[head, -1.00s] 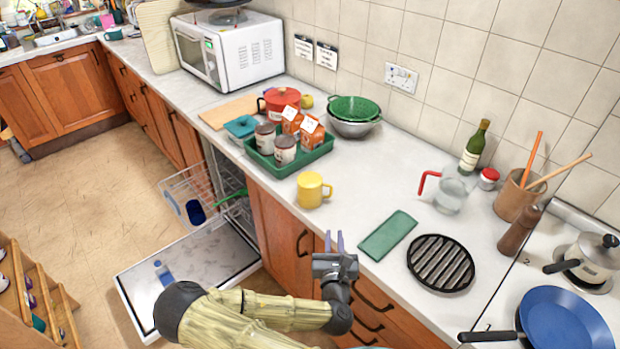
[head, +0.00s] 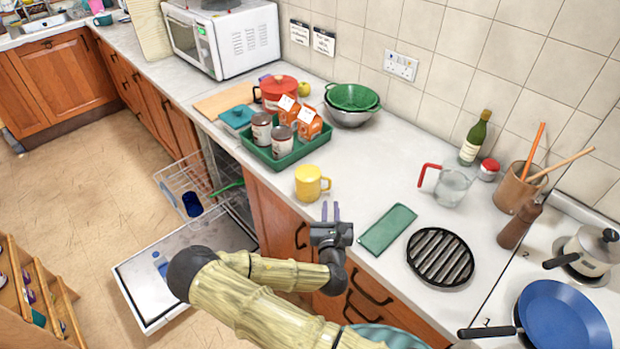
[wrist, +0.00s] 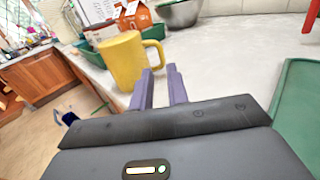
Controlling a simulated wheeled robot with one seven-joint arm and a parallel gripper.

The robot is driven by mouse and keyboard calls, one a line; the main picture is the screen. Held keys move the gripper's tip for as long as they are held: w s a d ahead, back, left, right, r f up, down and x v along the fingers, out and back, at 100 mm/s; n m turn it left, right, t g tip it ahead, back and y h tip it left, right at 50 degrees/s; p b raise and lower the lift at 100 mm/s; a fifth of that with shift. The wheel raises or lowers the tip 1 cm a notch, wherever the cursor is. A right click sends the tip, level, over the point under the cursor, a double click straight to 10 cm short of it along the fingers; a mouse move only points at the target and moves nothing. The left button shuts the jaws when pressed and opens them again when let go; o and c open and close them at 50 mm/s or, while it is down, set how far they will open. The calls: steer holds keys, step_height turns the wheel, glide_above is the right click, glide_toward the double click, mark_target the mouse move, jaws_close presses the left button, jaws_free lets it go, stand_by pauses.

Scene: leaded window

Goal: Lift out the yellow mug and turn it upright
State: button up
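The yellow mug (head: 309,183) stands upright on the white worktop near its front edge, with its handle toward the right. It also shows in the wrist view (wrist: 122,60), just beyond my fingertips. My gripper (head: 330,211) is near the worktop's front edge, just below and right of the mug in the head view. Its two purple fingers are parallel with a gap between them, and nothing is in the gap. In the wrist view the fingers (wrist: 161,88) point toward the mug's lower right side. I cannot tell whether they touch it.
A green tray (head: 262,157) with cans and cartons stands behind the mug. A green cloth (head: 388,229) and a black ribbed trivet (head: 440,257) lie to the right. The dishwasher door (head: 180,265) hangs open below, its rack (head: 182,185) pulled out with a blue cup inside.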

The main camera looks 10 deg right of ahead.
mark_target(330, 182)
steer(key=w, duration=0.2)
steer(key=w+p, duration=0.1)
steer(key=w, duration=0.1)
steer(key=w+d+p, duration=0.1)
steer(key=w, duration=0.1)
steer(key=shift+w+r, duration=0.1)
steer(key=shift+w, duration=0.2)
steer(key=shift+w+d, duration=0.1)
steer(key=shift+w, duration=0.35)
steer(key=shift+w+d+p, duration=0.1)
steer(key=shift+w+p, duration=0.35)
steer(key=shift+p, duration=0.05)
steer(key=w, duration=0.1)
steer(key=w+p, duration=0.1)
steer(key=w, duration=0.1)
steer(key=shift+d+r+p, duration=0.1)
steer(key=shift+d+p, duration=0.15)
steer(key=shift+p, duration=0.15)
steer(key=shift+w, duration=0.65)
jaws_close()
